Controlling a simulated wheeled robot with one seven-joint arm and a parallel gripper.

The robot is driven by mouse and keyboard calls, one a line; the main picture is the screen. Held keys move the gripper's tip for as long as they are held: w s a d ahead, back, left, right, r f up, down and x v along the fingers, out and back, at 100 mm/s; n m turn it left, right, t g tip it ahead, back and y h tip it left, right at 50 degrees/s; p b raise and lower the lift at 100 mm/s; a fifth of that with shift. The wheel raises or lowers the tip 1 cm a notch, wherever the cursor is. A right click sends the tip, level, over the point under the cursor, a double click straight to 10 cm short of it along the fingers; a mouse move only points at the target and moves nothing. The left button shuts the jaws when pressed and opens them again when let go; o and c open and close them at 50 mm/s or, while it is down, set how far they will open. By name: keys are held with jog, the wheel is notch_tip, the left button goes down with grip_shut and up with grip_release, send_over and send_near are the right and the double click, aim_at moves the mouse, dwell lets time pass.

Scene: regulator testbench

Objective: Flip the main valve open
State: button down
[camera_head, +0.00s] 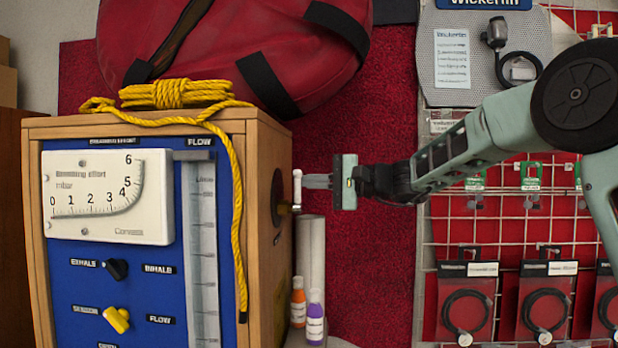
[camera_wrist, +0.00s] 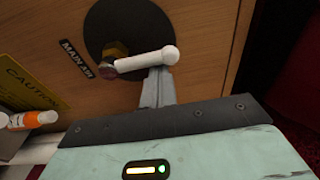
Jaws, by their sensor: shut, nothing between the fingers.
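The main valve is on the right side wall of the wooden testbench. Its white lever handle (camera_wrist: 148,59) shows in the wrist view, running from a brass fitting (camera_wrist: 115,50) on a black round plate to a rounded end at the right, slightly raised. In the head view the white handle (camera_head: 297,187) stands upright, seen edge-on. My gripper (camera_head: 305,181) is shut, with its fingertips at the handle. In the wrist view the fingers (camera_wrist: 158,80) are together just below the handle's outer half, touching or very close to it. Nothing is between them.
The wooden testbench (camera_head: 265,255) has a blue gauge panel and a yellow rope (camera_head: 236,190) over its top. Orange (camera_head: 298,300) and purple (camera_head: 315,318) bottles stand below the valve. A wire rack with hanging packs (camera_head: 545,300) is at the right.

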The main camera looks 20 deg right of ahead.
jog(key=shift+s+f+n+b, duration=0.1)
jog(key=shift+f+n+b, duration=0.15)
jog(key=shift+b, duration=0.7)
jog(key=shift+s+r+b, duration=0.1)
jog(key=shift+r+b, duration=0.1)
jog(key=shift+b, duration=0.2)
jog(key=shift+s+a+n+b, duration=0.1)
jog(key=shift+n+b, duration=0.35)
jog(key=shift+b, duration=0.45)
jog(key=shift+f+b, duration=0.1)
jog(key=shift+b, duration=0.35)
jog(key=s+a+f+n+y+b, duration=0.1)
jog(key=n+b, duration=0.6)
jog(key=b, duration=0.7)
jog(key=s+a+f+n+g+y+b, duration=0.1)
jog(key=s+n+b, duration=0.3)
jog(key=n+b, duration=0.4)
jog(key=b, duration=0.7)
jog(key=shift+s+a+y, duration=0.2)
jog(key=shift+s+y, duration=0.1)
jog(key=shift+s, duration=0.05)
jog(key=shift+n, duration=0.3)
